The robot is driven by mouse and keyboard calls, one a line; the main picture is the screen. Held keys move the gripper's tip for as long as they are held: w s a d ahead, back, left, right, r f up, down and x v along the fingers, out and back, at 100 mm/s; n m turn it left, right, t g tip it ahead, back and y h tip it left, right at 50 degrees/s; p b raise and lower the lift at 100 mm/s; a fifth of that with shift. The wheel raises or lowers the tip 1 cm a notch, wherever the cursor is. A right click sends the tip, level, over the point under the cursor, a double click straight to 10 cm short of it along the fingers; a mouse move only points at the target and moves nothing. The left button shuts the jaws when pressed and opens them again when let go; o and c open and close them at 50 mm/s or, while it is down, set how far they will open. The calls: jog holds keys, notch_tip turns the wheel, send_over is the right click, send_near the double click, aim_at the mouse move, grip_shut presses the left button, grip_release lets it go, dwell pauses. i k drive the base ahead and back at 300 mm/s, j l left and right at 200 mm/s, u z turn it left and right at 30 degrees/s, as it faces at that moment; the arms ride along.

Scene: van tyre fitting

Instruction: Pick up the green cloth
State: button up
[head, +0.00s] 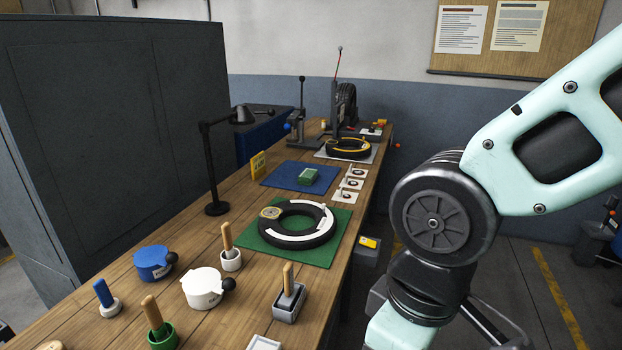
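The green cloth (307,176) looks like a small folded block with a paler edge. It lies on the blue mat (284,173) in the middle of the workbench, in the head view. My arm shows at the right of the view, apart from the cloth and beyond the bench's right edge. My gripper's fingers are not in view, so whether they hold anything is hidden.
A tyre (327,228) lies on a green mat (334,249) nearer than the cloth. A yellow card (258,164) stands left of the blue mat, and white cards (352,183) lie right of it. A black lamp (209,165), pots (203,287) and handled tools crowd the near bench.

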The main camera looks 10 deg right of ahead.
aim_at(308, 176)
jog(key=i+l+u, duration=0.1)
jog(key=u, duration=0.3)
jog(key=i+l+u, duration=0.1)
jog(key=u, duration=0.3)
jog(key=l+u, duration=0.15)
jog(key=u, duration=0.25)
jog(key=i+l+u, duration=0.1)
jog(key=u, duration=0.3)
jog(key=l+u, duration=0.3)
jog(key=l, duration=0.65)
jog(key=l+u, duration=0.25)
jog(key=l, duration=0.7)
jog(key=l+u, duration=0.3)
jog(key=l, duration=0.6)
jog(key=k+l, duration=0.1)
jog(key=l, duration=0.7)
jog(key=k+l, duration=0.15)
jog(key=l, duration=0.2)
